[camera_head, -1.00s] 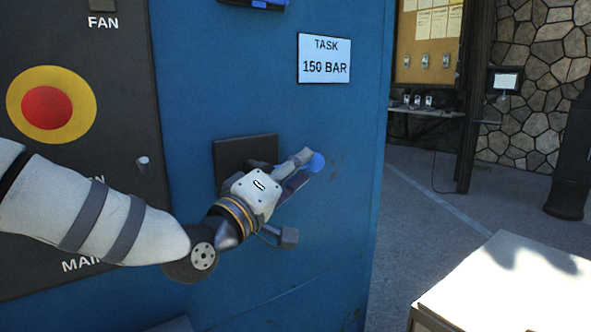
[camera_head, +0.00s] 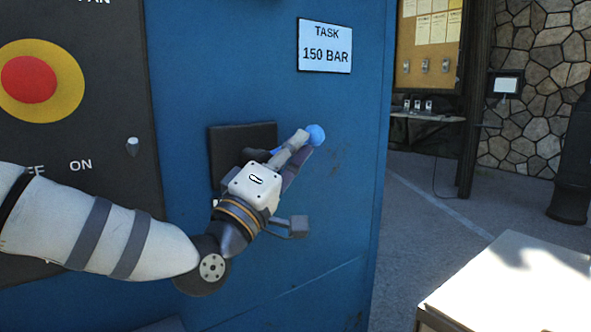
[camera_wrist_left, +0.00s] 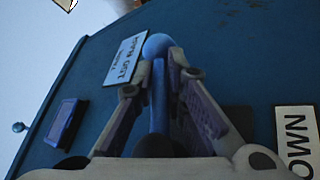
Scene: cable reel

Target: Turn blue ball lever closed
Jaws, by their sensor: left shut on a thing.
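The blue ball (camera_head: 316,134) of the lever shows at the fingertips of my left gripper (camera_head: 297,146). In the left wrist view the ball (camera_wrist_left: 157,45) sits just beyond the fingertips, and the blue lever rod (camera_wrist_left: 158,100) runs back between the two fingers. My left gripper (camera_wrist_left: 160,72) is shut on the lever. The lever points up and to the right from a black mounting plate (camera_head: 242,140) on the blue panel. Its pivot is mostly hidden behind my gripper. My right gripper is not in view.
A dark control panel with a red and yellow button (camera_head: 36,80) and a small switch (camera_head: 133,146) is at left. A sign reading 150 BAR (camera_head: 325,46) is above the lever. A pale-topped table (camera_head: 515,285) stands at lower right, with open floor behind it.

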